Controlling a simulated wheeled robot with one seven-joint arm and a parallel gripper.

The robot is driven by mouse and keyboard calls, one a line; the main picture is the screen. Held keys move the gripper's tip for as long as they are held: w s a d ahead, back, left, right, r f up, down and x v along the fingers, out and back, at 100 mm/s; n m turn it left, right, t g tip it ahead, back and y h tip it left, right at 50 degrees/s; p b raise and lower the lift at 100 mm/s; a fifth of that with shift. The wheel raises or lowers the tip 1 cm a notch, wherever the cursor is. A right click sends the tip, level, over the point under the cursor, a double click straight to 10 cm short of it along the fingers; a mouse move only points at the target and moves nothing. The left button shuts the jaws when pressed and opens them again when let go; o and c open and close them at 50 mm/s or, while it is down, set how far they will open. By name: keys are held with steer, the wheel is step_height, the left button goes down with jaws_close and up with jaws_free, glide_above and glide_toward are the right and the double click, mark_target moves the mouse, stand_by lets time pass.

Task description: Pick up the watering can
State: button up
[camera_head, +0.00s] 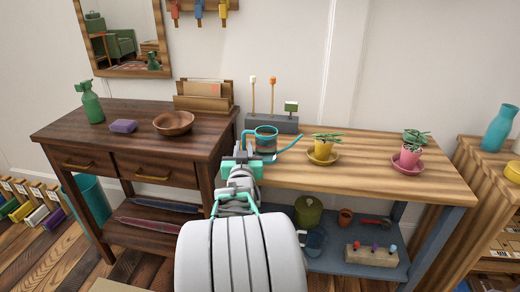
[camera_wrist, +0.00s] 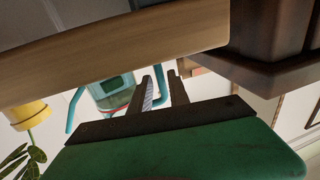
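The watering can (camera_head: 266,134) is teal with a dark, see-through-looking body. It stands at the left end of the light wooden table, with its spout to the right and its handle loop to the left. My gripper (camera_head: 241,152) is at the handle side, close to the can. In the wrist view, which looks upside down, the can (camera_wrist: 112,90) is left of my gripper (camera_wrist: 161,76). The two dark fingers are apart, and a teal strip of the handle shows between them. Contact cannot be made out.
The light table (camera_head: 375,172) also carries a yellow pot (camera_head: 323,150) and a pink pot (camera_head: 408,157). A grey block with upright sticks (camera_head: 271,124) stands behind the can. A darker, higher desk (camera_head: 135,140) adjoins at left, with a wooden bowl (camera_head: 173,123).

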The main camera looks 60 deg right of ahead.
steer(key=x, duration=0.1)
steer(key=b+x, duration=0.1)
steer(key=x, duration=0.3)
steer(key=shift+w+d+f, duration=0.15)
steer(key=shift+w+f, duration=0.05)
steer(key=shift+f, duration=0.15)
steer(key=shift+w+d+r, duration=0.1)
steer(key=shift+d, duration=0.05)
jaws_close()
stand_by(0.9)
